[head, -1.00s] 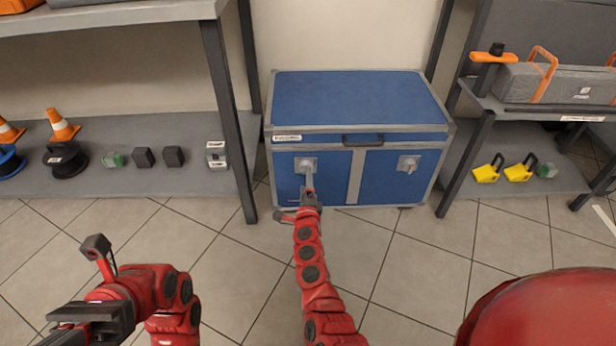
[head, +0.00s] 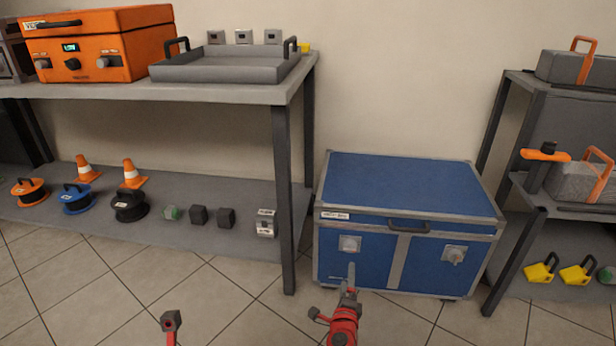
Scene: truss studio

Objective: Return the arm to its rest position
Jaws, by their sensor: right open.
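My right gripper (head: 350,274) is in the lower middle of the head view, its arm coming up from the bottom edge. It is open, and no object shows in it. Its tips appear just below the left latch (head: 349,244) of the blue case (head: 410,185), in front of the case's face. A small gap shows between tips and latch in the picture. My left gripper is out of the picture; only a small block on a red stalk of my left arm shows at the bottom edge.
The closed case has a right latch (head: 453,256) and a front handle (head: 409,226). A shelf unit (head: 281,200) stands left, with cones, reels and small blocks below, an orange device (head: 98,45) and grey tray (head: 225,70) above. Another shelf (head: 508,262) stands right. Tiled floor is open in front.

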